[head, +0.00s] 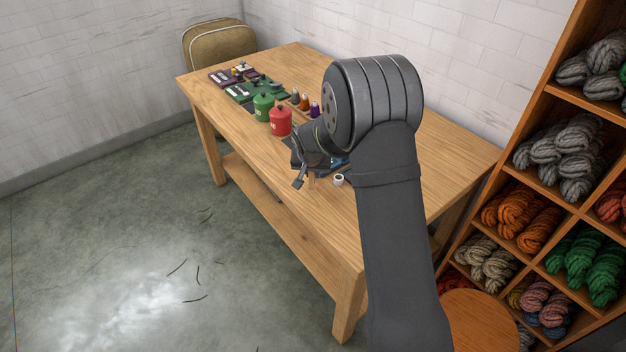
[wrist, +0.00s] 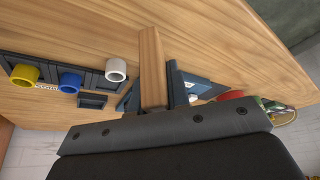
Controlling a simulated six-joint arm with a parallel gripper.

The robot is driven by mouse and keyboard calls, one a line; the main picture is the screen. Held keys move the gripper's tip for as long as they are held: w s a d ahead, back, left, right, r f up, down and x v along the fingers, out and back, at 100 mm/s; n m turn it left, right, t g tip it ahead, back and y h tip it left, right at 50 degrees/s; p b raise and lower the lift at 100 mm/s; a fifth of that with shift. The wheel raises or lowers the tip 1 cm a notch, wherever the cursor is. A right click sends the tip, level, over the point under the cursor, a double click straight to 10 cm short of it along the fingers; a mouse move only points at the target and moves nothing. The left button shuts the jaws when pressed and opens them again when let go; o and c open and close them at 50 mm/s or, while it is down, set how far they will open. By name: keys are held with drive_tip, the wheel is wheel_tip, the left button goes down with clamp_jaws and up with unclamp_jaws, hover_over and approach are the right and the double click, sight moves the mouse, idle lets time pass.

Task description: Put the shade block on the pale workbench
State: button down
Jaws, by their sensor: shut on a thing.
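My gripper (head: 305,177) is over the front part of the pale workbench (head: 447,152). In the wrist view, my gripper (wrist: 154,92) is shut on a long, narrow wood-brown block, the shade block (wrist: 152,62). The block sticks out past the dark fingers, and its near end is hidden by the gripper body. In the head view the block is mostly hidden by my gripper, and I cannot tell whether it touches the bench top.
Red (head: 280,122) and green (head: 263,107) canisters, small cones (head: 304,103) and dark trays (head: 240,92) stand toward the far end. A dark rack (wrist: 45,72) with yellow, blue and white cups is beside my gripper. Yarn shelves (head: 545,180) stand right.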

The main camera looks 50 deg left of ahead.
sight(313, 181)
drive_tip(key=shift+f, duration=1.7)
drive_tip(key=shift+f, duration=0.15)
drive_tip(key=c, duration=1.4)
unclamp_jaws()
drive_tip(key=shift+o, duration=0.2)
drive_tip(key=shift+d+r, duration=0.15)
drive_tip(key=shift+r, duration=0.45)
drive_tip(key=v, duration=1.1)
drive_tip(key=shift+s, duration=0.1)
